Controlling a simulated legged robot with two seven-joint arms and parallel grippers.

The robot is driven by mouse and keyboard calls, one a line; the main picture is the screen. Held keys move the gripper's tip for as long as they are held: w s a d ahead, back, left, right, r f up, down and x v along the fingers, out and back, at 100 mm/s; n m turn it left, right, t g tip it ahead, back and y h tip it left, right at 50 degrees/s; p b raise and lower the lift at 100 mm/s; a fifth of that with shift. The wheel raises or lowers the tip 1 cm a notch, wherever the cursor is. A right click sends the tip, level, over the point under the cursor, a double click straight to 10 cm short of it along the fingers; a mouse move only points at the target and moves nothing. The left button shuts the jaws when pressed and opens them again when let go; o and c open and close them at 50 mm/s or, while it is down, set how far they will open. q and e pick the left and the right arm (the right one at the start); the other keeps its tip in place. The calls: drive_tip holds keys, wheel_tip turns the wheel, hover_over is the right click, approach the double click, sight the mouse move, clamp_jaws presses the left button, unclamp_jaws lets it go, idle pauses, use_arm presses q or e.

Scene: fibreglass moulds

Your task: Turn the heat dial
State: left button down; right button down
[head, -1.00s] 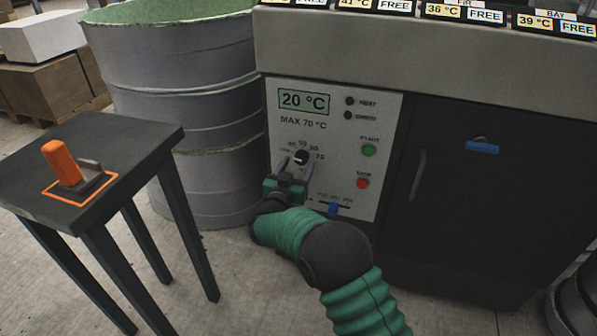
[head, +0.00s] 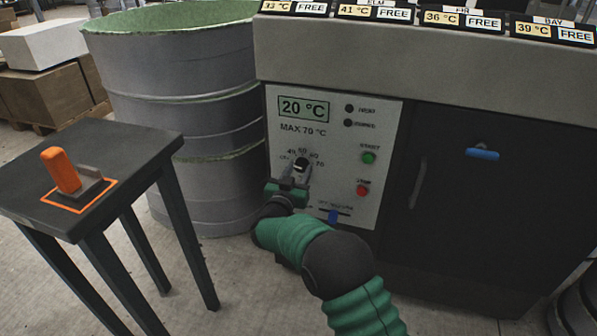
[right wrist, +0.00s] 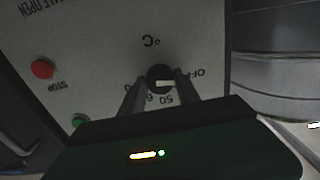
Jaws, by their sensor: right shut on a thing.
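The heat dial (head: 301,164) is a black round knob with a white pointer, set low on the pale control panel (head: 385,128) among printed temperature marks. My right gripper (head: 296,171) reaches up to it from below, its two fingers on either side of the knob, shut on it. In the right wrist view the dial (right wrist: 160,79) sits between the fingertips, with the panel upside down. The display (head: 304,108) reads 20 °C, with MAX 70 °C printed below it. The gripper hides part of the panel under the dial. My left gripper is not in view.
A green start button (head: 368,157), a red stop button (head: 362,190) and a blue slider (head: 333,216) are right of the dial. A dark table (head: 120,150) with an orange-handled tool (head: 62,172) and a grey drum (head: 190,100) stand to the left.

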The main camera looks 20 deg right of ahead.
drive_tip(key=m+p, duration=0.1)
drive_tip(key=m, duration=0.2)
drive_tip(key=shift+m, duration=2.3)
drive_tip(key=shift+f, duration=0.1)
drive_tip(key=c, duration=0.9)
unclamp_jaws()
